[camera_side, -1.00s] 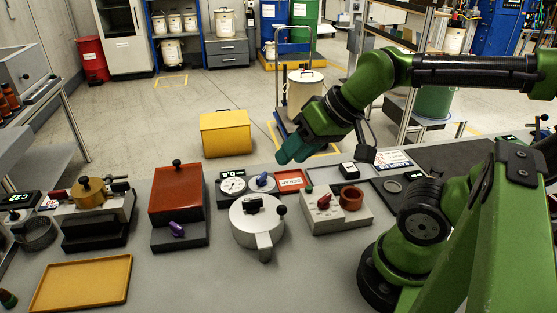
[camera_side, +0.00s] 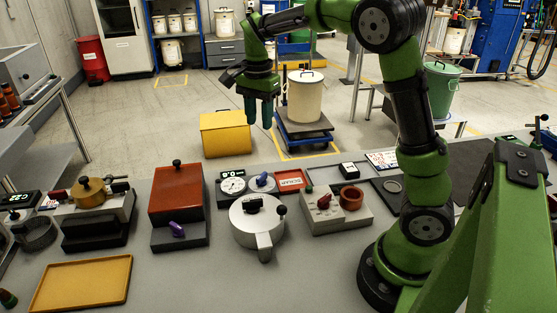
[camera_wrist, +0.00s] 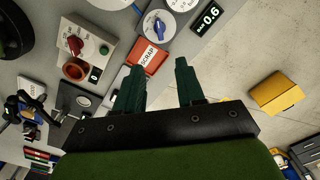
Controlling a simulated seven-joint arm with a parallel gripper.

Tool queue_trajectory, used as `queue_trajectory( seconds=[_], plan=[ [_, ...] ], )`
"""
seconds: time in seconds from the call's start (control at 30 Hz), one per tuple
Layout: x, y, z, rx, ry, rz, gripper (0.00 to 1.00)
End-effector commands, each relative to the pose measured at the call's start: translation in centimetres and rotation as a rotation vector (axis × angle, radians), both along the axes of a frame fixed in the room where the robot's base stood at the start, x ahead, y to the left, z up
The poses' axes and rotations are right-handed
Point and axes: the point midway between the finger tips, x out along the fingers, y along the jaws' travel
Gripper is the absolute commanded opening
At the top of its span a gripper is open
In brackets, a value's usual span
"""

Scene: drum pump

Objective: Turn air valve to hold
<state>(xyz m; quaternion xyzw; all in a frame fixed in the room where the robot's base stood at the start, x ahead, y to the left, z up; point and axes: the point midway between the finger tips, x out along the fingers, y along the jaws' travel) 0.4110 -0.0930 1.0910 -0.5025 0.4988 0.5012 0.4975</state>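The air valve seems to be the blue knob (camera_side: 262,180) on a round white dial, beside a gauge (camera_side: 233,185) on the grey table. In the wrist view, the blue knob (camera_wrist: 160,30) sits near the top on its dial, next to a display (camera_wrist: 207,16) reading 0.6 bar. The dial's markings are too small to read surely. My gripper (camera_side: 259,112) hangs above and beyond the panel in the side view, with its fingers pointing down. In the wrist view, the green fingers (camera_wrist: 160,80) are apart with nothing between them. My gripper is open and does not touch the knob.
A red SCRAP tray (camera_side: 291,180) lies right of the dial. A silver round pot (camera_side: 257,228) with a black-knobbed lever stands in front. A grey block (camera_side: 335,212) with a red knob is to the right, a red-lidded box (camera_side: 176,195) to the left. The air above the dial is clear.

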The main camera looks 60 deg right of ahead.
Motion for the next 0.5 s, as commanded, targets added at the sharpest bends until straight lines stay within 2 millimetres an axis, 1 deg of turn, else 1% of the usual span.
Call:
queue_trajectory(
  seconds=[0.17,0.27,0.5],
  plan=[
    [-0.1,0.1,-1.7,0.003,0.005,-0.011,0.38],
    [-0.1,0.1,-3.7,0.003,0.007,-0.01,0.38],
    [-0.2,0.1,-9.0,0.002,0.007,-0.01,0.38]
  ],
)
